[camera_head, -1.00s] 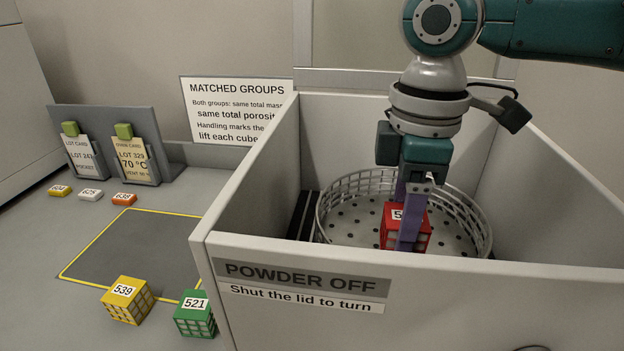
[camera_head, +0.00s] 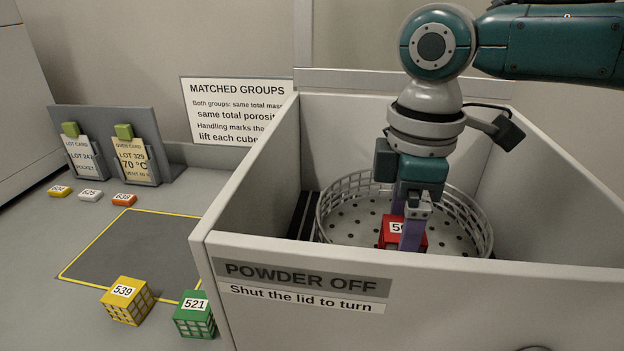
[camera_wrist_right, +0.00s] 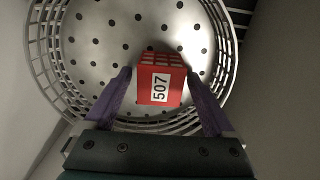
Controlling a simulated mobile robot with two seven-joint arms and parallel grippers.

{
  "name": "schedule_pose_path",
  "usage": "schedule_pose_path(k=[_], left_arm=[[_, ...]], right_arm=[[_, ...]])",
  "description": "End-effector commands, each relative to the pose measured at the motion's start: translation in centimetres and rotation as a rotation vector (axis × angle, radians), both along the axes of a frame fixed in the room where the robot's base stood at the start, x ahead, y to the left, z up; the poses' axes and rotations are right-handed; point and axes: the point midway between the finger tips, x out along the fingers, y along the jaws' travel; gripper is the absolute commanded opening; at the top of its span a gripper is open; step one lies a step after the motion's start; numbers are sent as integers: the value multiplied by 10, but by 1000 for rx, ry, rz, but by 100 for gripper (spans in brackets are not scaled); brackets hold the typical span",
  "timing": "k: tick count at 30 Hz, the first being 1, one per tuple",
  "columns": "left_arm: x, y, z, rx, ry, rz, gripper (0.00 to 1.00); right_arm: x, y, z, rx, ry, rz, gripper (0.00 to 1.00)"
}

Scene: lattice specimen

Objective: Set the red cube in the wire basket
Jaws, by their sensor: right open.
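The red cube (camera_head: 387,240), labelled 507, is inside the round wire basket (camera_head: 481,218), near its front side. In the right wrist view the cube (camera_wrist_right: 172,92) shows against the perforated basket floor (camera_wrist_right: 110,50). The front wall hides the cube's lower edge in the head view, so its contact with the floor is hard to see. My right gripper (camera_head: 407,238) points down with its purple fingers on either side of the cube. In the wrist view the right gripper (camera_wrist_right: 160,76) is open, with narrow gaps beside the cube. My left gripper is out of view.
The basket stands in a grey walled box (camera_head: 450,285) marked POWDER OFF. Left of it on the bench are a yellow cube (camera_head: 127,301), a green cube (camera_head: 195,314), a yellow-outlined dark area (camera_head: 135,248), small numbered tags (camera_head: 90,195) and a card holder (camera_head: 105,140).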

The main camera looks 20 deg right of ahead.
Motion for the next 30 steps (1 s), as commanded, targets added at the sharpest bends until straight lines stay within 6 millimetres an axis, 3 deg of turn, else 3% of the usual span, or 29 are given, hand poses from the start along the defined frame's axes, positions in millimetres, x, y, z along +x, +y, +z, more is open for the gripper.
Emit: schedule_pose_path(k=[5, 19, 24, 30], left_arm=[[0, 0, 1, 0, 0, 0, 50], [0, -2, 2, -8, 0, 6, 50], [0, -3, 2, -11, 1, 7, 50], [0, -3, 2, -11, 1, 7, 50]], right_arm=[[1, 0, 12, 0, -2, 0, 89], [1, 0, 108, 0, -4, 0, 89], [0, 0, 122, 1, -1, -1, 89], [0, 0, 124, 1, 1, -1, 89]])
